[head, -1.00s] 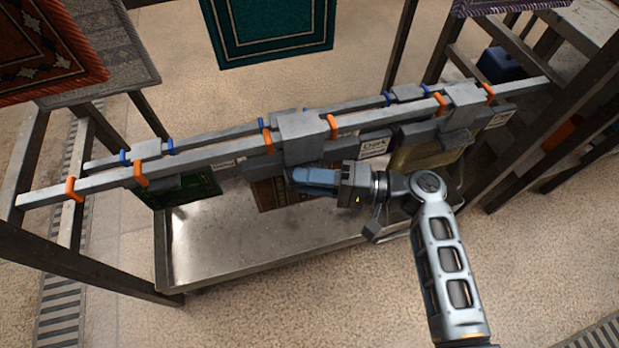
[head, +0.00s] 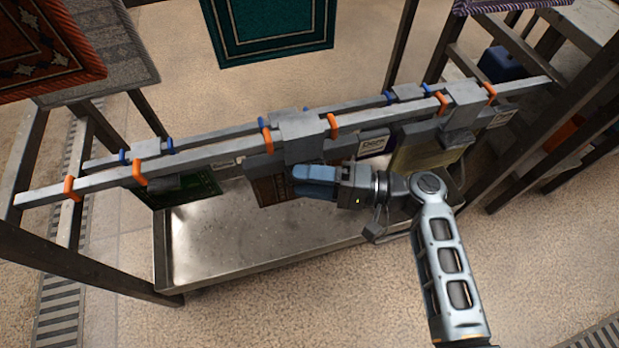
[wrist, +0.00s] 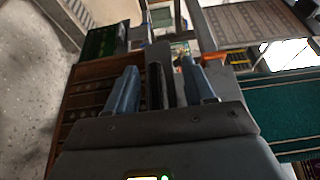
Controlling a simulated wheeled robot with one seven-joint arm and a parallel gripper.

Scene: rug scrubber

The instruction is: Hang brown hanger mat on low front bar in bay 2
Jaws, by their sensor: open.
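The brown patterned mat (head: 278,190) hangs below the rails, tilted a little, with a grey hanger plate along its top. A grey block (head: 302,128) above it sits over the low front bar (head: 215,158) between two orange clips; whether it bears on the bar is hard to tell. My gripper (head: 300,181) is open just below that block, in front of the mat. In the wrist view, the blue fingers (wrist: 160,88) stand apart on either side of a dark upright piece, and the mat (wrist: 92,88) spreads to the left. My gripper hides part of the mat.
A green mat (head: 190,190) hangs at left and a yellowish mat (head: 425,150) at right. A metal tray (head: 225,245) lies beneath. Dark wooden posts hold the rails at both ends. A teal rug (head: 268,30) hangs behind. Floor in front is clear.

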